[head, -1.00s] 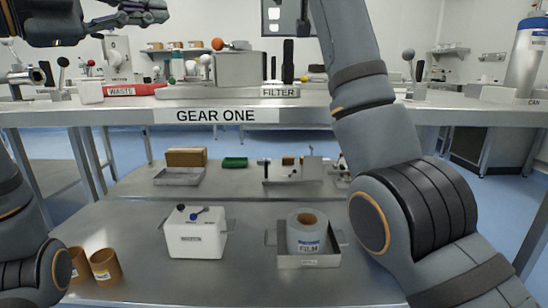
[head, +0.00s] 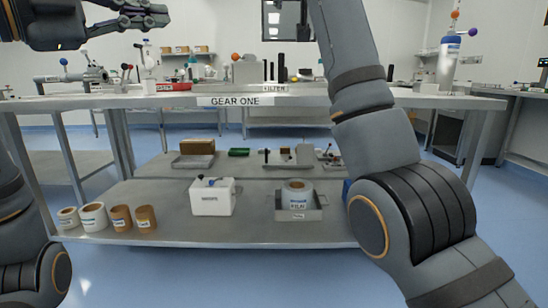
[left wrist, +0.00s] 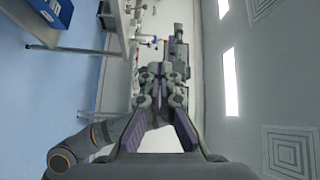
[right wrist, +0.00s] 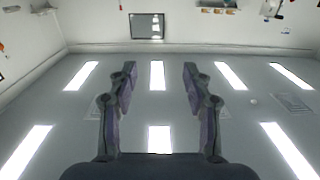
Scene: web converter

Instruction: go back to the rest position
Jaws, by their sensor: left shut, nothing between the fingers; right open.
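My left gripper (head: 150,15) shows at the upper left of the head view, held above the bench, shut and empty. In the left wrist view its fingers (left wrist: 160,75) come together with nothing between them. My right arm rises through the right side of the head view, and its gripper is above that picture. In the right wrist view my right gripper (right wrist: 160,85) is open and empty, with only ceiling and far wall behind it.
The bench labelled GEAR ONE (head: 350,102) stands ahead, with blue floor (head: 200,275) between it and me. Its lower shelf (head: 165,198) carries several rolls, a white box (head: 212,201) and a metal tray with a film roll (head: 298,195). Another bench (head: 480,91) is at the right.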

